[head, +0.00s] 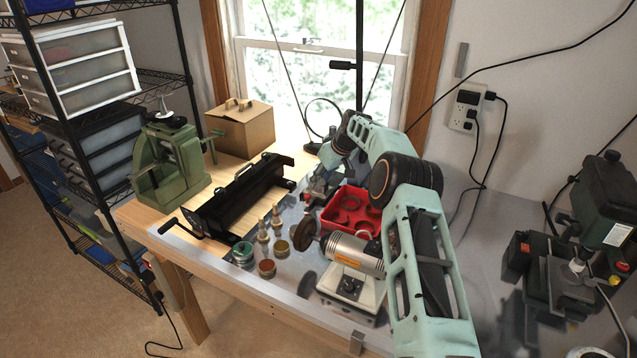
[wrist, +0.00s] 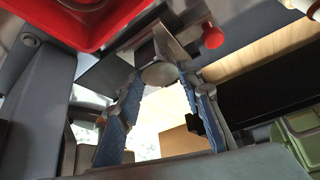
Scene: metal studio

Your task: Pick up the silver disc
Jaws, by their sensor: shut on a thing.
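The silver disc (wrist: 159,75) shows in the wrist view as a small round grey piece between the fingertips. My gripper (wrist: 163,80) has blue-padded fingers, one on each side of the disc, and is shut on it. In the head view my gripper (head: 322,186) is small and partly hidden, low over the workbench behind the red tray. I cannot make out the disc in the head view.
The red tray (head: 337,223) lies close to my gripper. A bench grinder (head: 352,258) stands in front, with small tins and brass pieces to its left. A black metal bender (head: 238,200), green press (head: 170,165) and cardboard box (head: 240,130) stand further left.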

